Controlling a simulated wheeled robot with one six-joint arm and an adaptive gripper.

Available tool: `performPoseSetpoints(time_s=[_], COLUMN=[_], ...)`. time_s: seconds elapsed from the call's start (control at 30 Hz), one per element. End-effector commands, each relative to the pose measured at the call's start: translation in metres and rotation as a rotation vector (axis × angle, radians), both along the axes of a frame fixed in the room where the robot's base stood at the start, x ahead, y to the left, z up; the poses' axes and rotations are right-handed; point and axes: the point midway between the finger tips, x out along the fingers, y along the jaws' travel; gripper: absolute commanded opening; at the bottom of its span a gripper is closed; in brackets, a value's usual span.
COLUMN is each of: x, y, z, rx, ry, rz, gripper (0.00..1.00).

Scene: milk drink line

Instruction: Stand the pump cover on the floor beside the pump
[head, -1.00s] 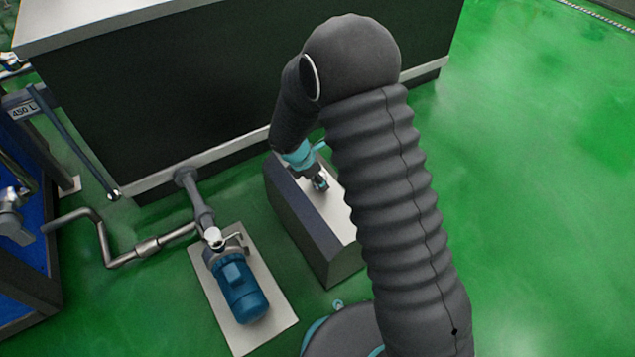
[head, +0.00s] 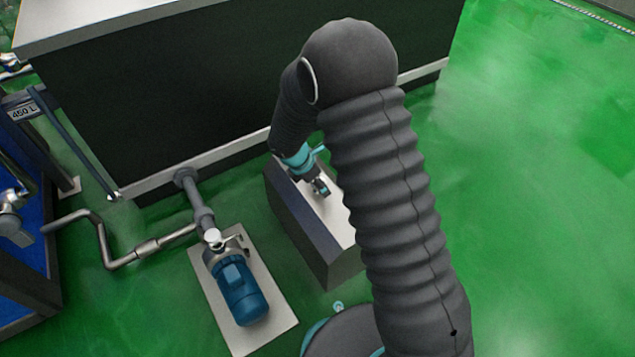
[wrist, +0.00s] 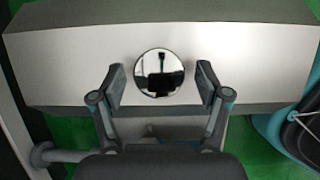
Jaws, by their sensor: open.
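The pump (head: 238,288) has a blue motor and stands uncovered on a pale plate at the lower left in the head view. The pump cover (head: 308,222), a box with a bright metal top and dark sides, stands on the floor just right of the pump. In the wrist view its top (wrist: 255,65) carries a round, mirror-like knob (wrist: 159,73). My gripper (head: 321,189) is over the cover's top and open. In the wrist view my gripper (wrist: 160,84) has one finger on each side of the knob, with gaps visible. The knob is not clear in the head view.
A large dark tank or cabinet (head: 190,90) stands behind the cover. A pipe (head: 150,247) runs to the pump from the left, and a blue-and-dark frame (head: 30,240) stands at the far left. Green floor (head: 540,220) is clear on the right.

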Motion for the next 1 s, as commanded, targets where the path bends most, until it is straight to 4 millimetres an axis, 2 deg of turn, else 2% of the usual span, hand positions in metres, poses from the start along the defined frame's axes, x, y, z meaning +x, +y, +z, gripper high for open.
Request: performPoseSetpoints(time_s=[0.5,0.7,1.0], x=[-0.020,-0.024,-0.025], y=[0.030,0.035,0.032], z=[0.087,0.103,0.113], rx=[0.001,0.001,0.011], ry=[-0.002,-0.002,-0.010], rz=[0.002,0.000,-0.027], gripper=[0.75,0.75,0.75])
